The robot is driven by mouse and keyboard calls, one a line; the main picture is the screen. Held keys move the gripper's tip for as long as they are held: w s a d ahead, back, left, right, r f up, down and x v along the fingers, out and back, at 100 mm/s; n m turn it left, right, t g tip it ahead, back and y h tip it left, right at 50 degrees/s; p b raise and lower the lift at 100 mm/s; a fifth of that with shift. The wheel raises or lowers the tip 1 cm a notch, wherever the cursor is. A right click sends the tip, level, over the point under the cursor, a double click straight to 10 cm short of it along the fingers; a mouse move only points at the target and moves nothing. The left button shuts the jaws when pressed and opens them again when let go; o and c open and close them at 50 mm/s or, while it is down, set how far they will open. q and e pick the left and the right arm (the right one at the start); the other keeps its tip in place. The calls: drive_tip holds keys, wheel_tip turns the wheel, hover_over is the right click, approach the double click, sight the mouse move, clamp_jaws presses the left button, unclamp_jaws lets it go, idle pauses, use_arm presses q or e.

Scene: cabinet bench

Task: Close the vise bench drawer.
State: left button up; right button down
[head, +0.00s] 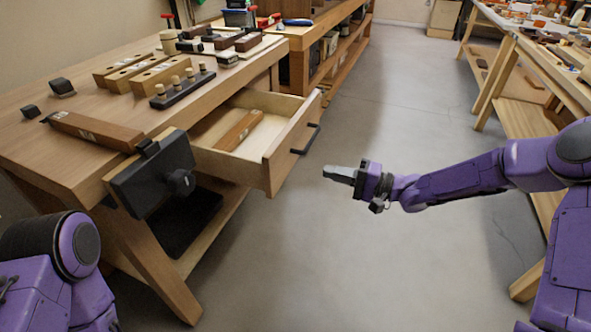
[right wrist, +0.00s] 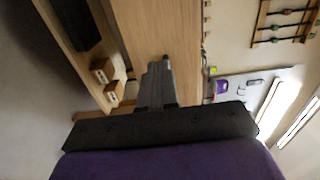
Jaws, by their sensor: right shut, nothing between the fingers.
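The vise bench drawer (head: 283,150) stands pulled out from the wooden bench (head: 120,84). It has a dark bar handle (head: 306,139) on its front, and a wooden block (head: 238,131) lies inside. The black vise (head: 155,175) is on the bench edge to the left of the drawer. My right gripper (head: 330,172) is shut and empty, to the right of the drawer front and apart from it, pointing left. In the right wrist view my right gripper (right wrist: 160,75) shows its fingers together. My left gripper is out of view; only part of my left arm shows.
Wooden blocks with holes (head: 138,72) and a dark peg rack (head: 183,88) sit on the bench top. Another workbench (head: 535,75) stands at the right. The floor (head: 400,120) between the benches is clear.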

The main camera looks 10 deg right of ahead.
sight(285, 161)
drive_tip(key=b+x, duration=0.1)
drive_tip(key=x, duration=0.8)
drive_tip(key=shift+w+a+f+b, duration=0.15)
drive_tip(key=shift+a+b, duration=0.05)
drive_tip(key=shift+b, duration=0.15)
drive_tip(key=shift+w+a, duration=0.2)
drive_tip(key=shift+a, duration=0.05)
